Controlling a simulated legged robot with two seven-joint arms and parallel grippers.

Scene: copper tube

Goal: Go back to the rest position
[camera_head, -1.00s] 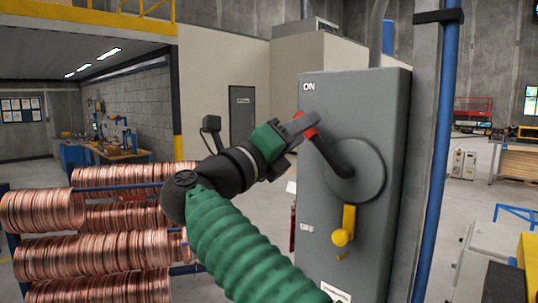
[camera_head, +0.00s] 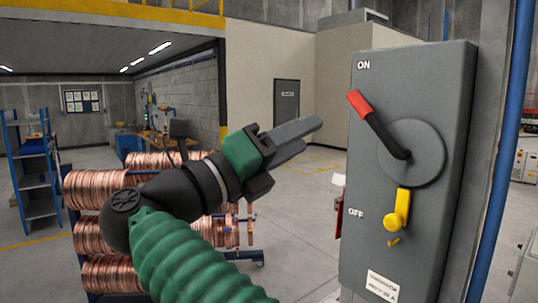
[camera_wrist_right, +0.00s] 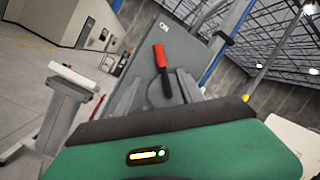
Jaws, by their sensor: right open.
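My right gripper (camera_head: 306,137) is open and empty, to the left of the grey switch box (camera_head: 441,215) in the head view. Its two grey fingers point up and to the right. The lever with its red grip (camera_head: 361,102) tilts up and left toward the ON label, and the gripper is apart from it. The right wrist view shows the red grip (camera_wrist_right: 161,56) ahead, between the open fingers (camera_wrist_right: 157,92) in the picture. My left gripper is not in view.
A yellow latch (camera_head: 402,208) sits below the lever's round hub. Racks of copper coils (camera_head: 98,189) stand behind and left of my right arm. A blue shelf (camera_head: 35,170) is at the far left. Open floor (camera_head: 305,195) lies between the coils and the box.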

